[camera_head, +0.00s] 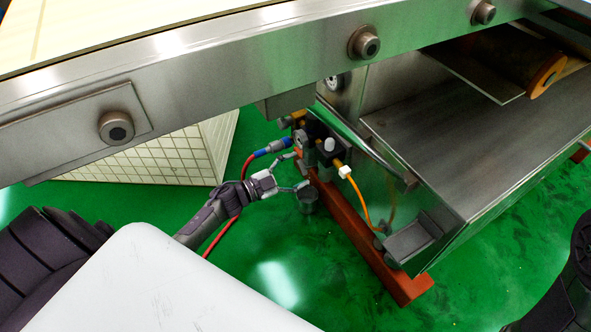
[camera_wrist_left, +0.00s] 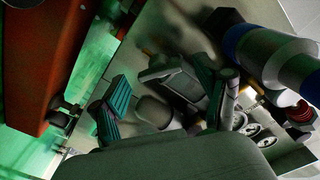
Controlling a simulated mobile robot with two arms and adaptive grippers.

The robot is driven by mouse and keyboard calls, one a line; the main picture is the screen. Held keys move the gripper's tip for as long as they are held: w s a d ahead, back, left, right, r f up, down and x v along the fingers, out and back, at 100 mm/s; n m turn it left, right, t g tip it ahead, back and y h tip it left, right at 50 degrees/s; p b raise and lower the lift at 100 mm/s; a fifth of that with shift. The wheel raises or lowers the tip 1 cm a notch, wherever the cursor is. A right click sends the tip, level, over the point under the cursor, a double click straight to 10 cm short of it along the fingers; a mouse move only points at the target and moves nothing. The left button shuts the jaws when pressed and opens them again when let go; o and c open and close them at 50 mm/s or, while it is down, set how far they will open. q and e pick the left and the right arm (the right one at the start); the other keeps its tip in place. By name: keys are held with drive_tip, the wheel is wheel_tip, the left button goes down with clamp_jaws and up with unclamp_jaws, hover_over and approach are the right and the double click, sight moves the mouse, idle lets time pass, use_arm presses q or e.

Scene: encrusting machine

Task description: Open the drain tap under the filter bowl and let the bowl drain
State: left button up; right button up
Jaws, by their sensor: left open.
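The filter bowl (camera_head: 307,198) is a small grey cup hanging low under the dark air unit (camera_head: 318,133), beside an orange-brown beam. My left gripper (camera_head: 297,171) is open at the left of the unit, its fingers spread near the bowl. In the left wrist view the open gripper (camera_wrist_left: 172,98) shows two teal-padded fingers on either side of a grey rounded part (camera_wrist_left: 153,112). I cannot tell whether this part is the bowl or its tap, nor whether the fingers touch it. The drain tap cannot be made out in the head view.
A red hose with a blue fitting (camera_head: 272,148) joins the unit from the left, close above my left gripper. An orange tube (camera_head: 361,198) runs down at the right.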

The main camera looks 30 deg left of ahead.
use_arm(q)
drive_tip(key=v, duration=1.2)
